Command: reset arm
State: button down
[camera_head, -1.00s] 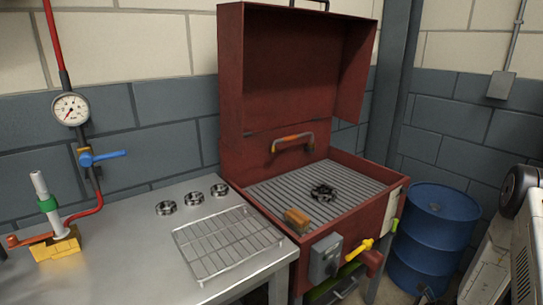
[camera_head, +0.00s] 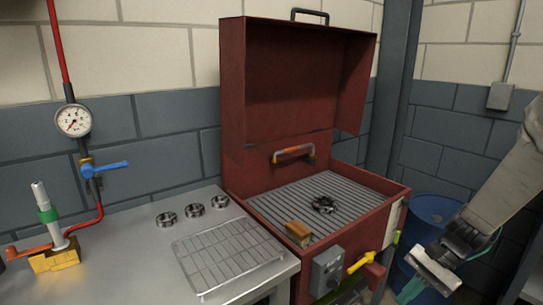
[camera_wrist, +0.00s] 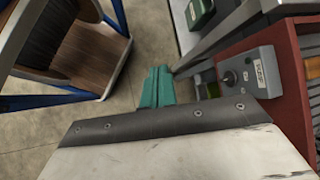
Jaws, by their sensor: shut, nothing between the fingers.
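My gripper (camera_head: 410,291) hangs at the lower right of the head view, in front of the blue barrel and to the right of the red cabinet. Its teal fingers are together and hold nothing. In the wrist view the teal fingers (camera_wrist: 157,87) point away over the floor, left of the grey control box (camera_wrist: 248,74). The fingers look apart from everything around them.
The open red cabinet (camera_head: 232,100) holds a slatted bed with a dark ring part (camera_head: 324,204) and a brown block (camera_head: 298,232). A yellow valve handle (camera_head: 361,262) sticks out in front. The blue barrel (camera_head: 428,207) stands right. A wooden-topped cart (camera_wrist: 90,50) shows in the wrist view.

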jog(key=s+a+r+n+t+h, duration=0.1)
jog(key=s+r+n+h, duration=0.3)
jog(key=s+r, duration=0.5)
jog(key=s+a+r+n+t+h, duration=0.2)
jog(key=s+r+n, duration=0.4)
jog(key=s+r, duration=0.3)
jog(key=shift+a+r+t+h, duration=0.3)
jog(key=shift+a+r+h, duration=0.25)
jog(key=shift+h, duration=0.45)
